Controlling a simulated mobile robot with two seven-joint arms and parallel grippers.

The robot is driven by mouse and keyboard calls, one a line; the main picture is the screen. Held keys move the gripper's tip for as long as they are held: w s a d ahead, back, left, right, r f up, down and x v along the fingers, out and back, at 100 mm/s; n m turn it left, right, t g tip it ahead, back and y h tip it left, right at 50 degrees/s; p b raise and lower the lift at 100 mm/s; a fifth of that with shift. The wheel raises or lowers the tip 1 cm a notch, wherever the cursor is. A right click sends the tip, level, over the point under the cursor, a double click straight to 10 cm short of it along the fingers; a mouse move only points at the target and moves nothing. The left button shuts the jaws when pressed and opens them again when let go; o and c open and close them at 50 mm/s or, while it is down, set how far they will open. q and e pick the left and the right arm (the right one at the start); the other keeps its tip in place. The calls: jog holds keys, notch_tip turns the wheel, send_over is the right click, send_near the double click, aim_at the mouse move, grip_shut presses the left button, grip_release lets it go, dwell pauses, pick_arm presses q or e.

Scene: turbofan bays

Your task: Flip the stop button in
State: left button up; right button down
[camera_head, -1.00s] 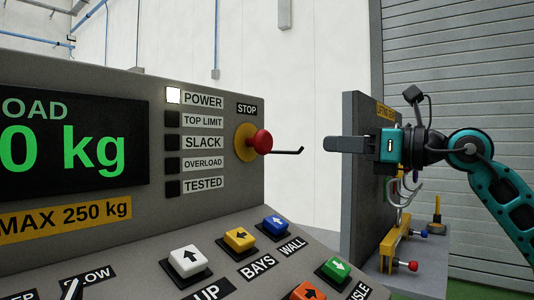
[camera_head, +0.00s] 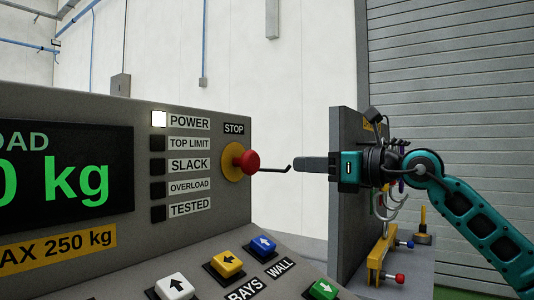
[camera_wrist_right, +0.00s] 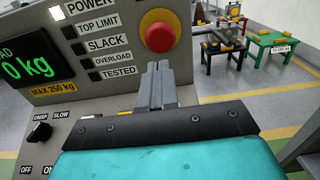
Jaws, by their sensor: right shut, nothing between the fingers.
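The stop button (camera_head: 247,161) is a red mushroom knob on a yellow disc (camera_head: 231,162), under the STOP label on the upright grey console panel. A thin dark rod with a bent end sticks out to its right. My right gripper (camera_head: 296,164) is shut and empty, level with the button and to its right, with a gap between them in the head view. In the right wrist view the red button (camera_wrist_right: 160,38) is just beyond the shut fingertips (camera_wrist_right: 157,68); I cannot tell there whether they touch. My left gripper is not in view.
The sloped console below holds a white button (camera_head: 175,287), a yellow button (camera_head: 227,263), a blue button (camera_head: 262,246) and a green button (camera_head: 322,290). A grey stand (camera_head: 342,190) with hooks stands behind my right arm. Open floor and tables (camera_wrist_right: 275,45) lie beyond.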

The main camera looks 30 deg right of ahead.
aim_at(255, 161)
jog(key=p+x, duration=0.4)
jog(key=x, duration=0.4)
jog(key=shift+a+r, duration=0.1)
jog(key=shift+r, duration=0.05)
jog(key=shift+w+a, duration=0.25)
jog(key=shift+w, duration=0.45)
jog(key=shift+w+a+p, duration=0.2)
jog(key=shift+w+p, duration=0.35)
jog(key=shift+p, duration=0.3)
jog(key=shift+w, duration=0.15)
